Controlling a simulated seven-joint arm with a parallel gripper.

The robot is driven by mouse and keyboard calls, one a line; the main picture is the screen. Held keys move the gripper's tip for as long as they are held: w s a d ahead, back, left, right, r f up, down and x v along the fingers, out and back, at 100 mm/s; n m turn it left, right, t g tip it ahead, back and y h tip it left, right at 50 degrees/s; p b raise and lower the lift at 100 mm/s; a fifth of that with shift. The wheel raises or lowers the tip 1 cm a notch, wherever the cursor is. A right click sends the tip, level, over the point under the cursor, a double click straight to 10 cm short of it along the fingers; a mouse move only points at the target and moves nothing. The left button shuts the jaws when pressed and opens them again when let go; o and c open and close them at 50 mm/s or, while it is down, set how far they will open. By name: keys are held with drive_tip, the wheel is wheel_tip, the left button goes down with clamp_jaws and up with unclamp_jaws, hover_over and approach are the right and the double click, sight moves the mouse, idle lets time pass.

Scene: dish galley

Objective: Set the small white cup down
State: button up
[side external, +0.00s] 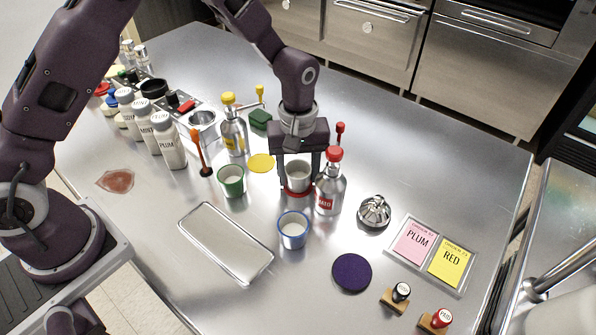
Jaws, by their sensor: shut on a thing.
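The small white cup (298,172) is between the two fingers of my gripper (299,185), which is shut on it. The cup looks upright. Red (297,191) shows around its base, apparently a red disc under it. I cannot tell whether the cup touches the disc or hangs just above it. The fingers cover parts of the cup's sides.
A red-capped bottle (330,185) stands close to the right finger. A blue cup (294,232) is in front and a green cup (231,182) at left. A yellow disc (261,163), purple disc (352,272), metal tray (226,243) and juicer-like metal piece (374,212) lie nearby.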

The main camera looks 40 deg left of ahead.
drive_tip(key=o, duration=1.4)
drive_tip(key=shift+f, duration=0.1)
wheel_tip(320, 180, up, 11)
drive_tip(key=s+a+r+m+t, duration=0.25)
drive_tip(key=s+a+r, duration=0.25)
drive_tip(key=s+r, duration=0.6)
drive_tip(key=s+a+r+m+t, duration=0.1)
drive_tip(key=s+m, duration=0.1)
drive_tip(key=s, duration=0.2)
drive_tip(key=s+a+r+m+t, duration=0.1)
drive_tip(key=s+a+m, duration=0.1)
drive_tip(key=s, duration=0.3)
drive_tip(key=s+a+m+t, duration=0.1)
drive_tip(key=s+a+m, duration=0.1)
drive_tip(key=s, duration=0.3)
drive_tip(key=shift+r+m, duration=0.25)
drive_tip(key=shift+r, duration=0.15)
